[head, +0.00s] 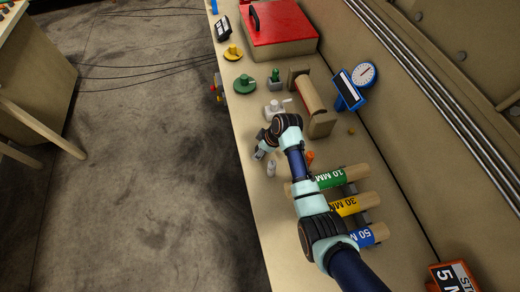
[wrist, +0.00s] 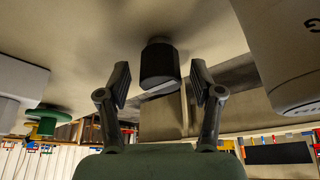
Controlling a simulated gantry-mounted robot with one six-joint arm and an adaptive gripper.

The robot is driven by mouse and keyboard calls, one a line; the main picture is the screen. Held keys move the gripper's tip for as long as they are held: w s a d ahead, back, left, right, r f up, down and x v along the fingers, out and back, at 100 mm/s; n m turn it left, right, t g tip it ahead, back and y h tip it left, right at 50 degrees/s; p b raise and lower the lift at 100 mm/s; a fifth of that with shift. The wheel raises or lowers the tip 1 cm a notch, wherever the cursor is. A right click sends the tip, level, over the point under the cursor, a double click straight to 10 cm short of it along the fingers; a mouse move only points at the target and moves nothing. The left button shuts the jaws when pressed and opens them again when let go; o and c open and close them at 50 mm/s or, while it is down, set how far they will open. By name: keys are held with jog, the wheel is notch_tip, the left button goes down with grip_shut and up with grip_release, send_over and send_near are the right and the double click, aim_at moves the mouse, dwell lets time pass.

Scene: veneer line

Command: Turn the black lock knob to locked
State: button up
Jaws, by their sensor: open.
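The black lock knob (wrist: 158,66) shows in the wrist view as a short dark cylinder on the pale surface, with a light-coloured edge at its lower end. My gripper (wrist: 160,82) is open, with one finger on each side of the knob and a visible gap to both. In the head view my gripper (head: 260,152) is over the near-left edge of the bench, and I cannot make out the knob there. I cannot tell the knob's locked mark from these frames.
The bench (head: 250,125) carries a white valve-like fitting (head: 274,110), a green knob (head: 244,84), a yellow knob (head: 233,52) and a red-lidded box (head: 278,28). Labelled rolls (head: 345,205) lie beside my arm. Floor lies left.

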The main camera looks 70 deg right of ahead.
jog(key=shift+c, duration=0.3)
jog(key=c, duration=1.1)
jog(key=shift+p, duration=0.3)
jog(key=m+h+p, duration=0.1)
jog(key=m+p, duration=0.2)
jog(key=shift+r+m, duration=0.15)
jog(key=shift+m, duration=0.25)
jog(key=m+h+p, duration=0.1)
jog(key=m, duration=0.1)
jog(key=m+g+h+p, duration=0.1)
jog(key=m, duration=0.1)
jog(key=shift+w+m, duration=0.1)
jog(key=shift+m, duration=0.2)
jog(key=m, duration=0.1)
jog(key=m+g, duration=0.1)
jog(key=m, duration=0.1)
jog(key=m+h, duration=0.1)
jog(key=shift+f+g+p, duration=0.25)
jog(key=shift+g+p, duration=0.05)
jog(key=shift+p, duration=0.1)
jog(key=shift+m+g+b, duration=0.4)
jog(key=shift+m+g, duration=0.1)
jog(key=shift+m, duration=0.9)
jog(key=shift+m+g+b, duration=0.35)
jog(key=shift+m+g, duration=0.15)
jog(key=shift+m, duration=0.9)
